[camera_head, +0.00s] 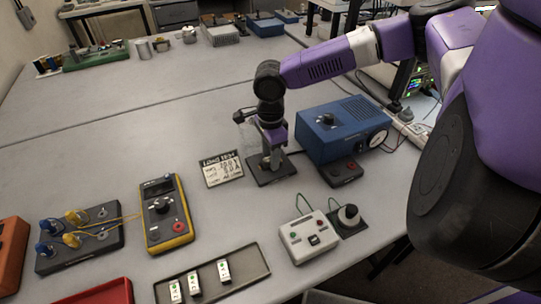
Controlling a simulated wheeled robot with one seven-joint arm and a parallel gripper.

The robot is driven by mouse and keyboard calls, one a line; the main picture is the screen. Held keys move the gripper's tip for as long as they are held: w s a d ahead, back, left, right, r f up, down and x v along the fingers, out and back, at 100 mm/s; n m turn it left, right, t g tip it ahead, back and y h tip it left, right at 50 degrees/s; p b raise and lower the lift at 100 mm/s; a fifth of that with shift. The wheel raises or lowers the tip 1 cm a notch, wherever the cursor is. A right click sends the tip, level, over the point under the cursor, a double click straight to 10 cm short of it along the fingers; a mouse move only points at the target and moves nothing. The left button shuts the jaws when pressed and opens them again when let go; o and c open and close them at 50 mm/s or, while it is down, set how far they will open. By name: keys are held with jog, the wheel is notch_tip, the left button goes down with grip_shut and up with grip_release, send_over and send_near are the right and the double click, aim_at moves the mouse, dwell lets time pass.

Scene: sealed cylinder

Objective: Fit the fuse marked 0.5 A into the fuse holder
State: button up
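My gripper (268,150) points down over a small dark base plate (285,173) in the middle of the table. Its fingertips are too small and dark to show whether they are open or shut, or hold anything. I cannot tell whether the plate is the fuse holder.
A printed card (221,170) lies left of my gripper. A blue box (340,130) and small dark box (343,173) stand right. A yellow multimeter (166,213), wired terminal block (78,245) and white switch box (308,237) stand nearer.

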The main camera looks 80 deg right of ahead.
notch_tip(320, 180, up, 12)
jog(key=shift+r+b, duration=0.25)
jog(key=shift+b, duration=0.15)
dwell(0.7)
